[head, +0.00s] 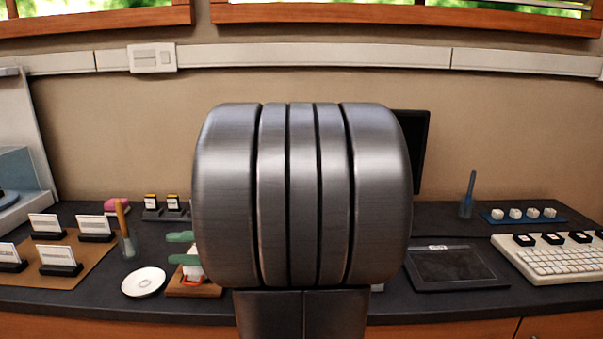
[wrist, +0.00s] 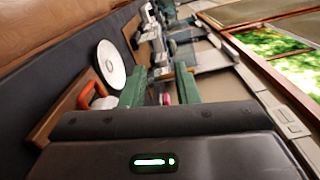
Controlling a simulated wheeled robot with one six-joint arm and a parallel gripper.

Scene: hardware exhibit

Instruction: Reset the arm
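My gripper (head: 179,248) shows as two green fingers at the left of the large grey metal part of my arm, which fills the middle of the head view. In the wrist view my gripper (wrist: 159,74) has its two green fingers spread with a clear gap. Nothing is held between them. The fingers appear above or in front of a small wooden stand (head: 190,291); the exact height cannot be told. The wrist picture is strongly tilted.
A white disc (head: 144,282) lies left of the stand. A cup with a wooden-handled tool (head: 126,240) and card holders (head: 60,260) stand further left. A black tablet (head: 455,267), white keyboard (head: 560,262) and blue tray (head: 495,222) are at right. My arm hides the middle of the counter.

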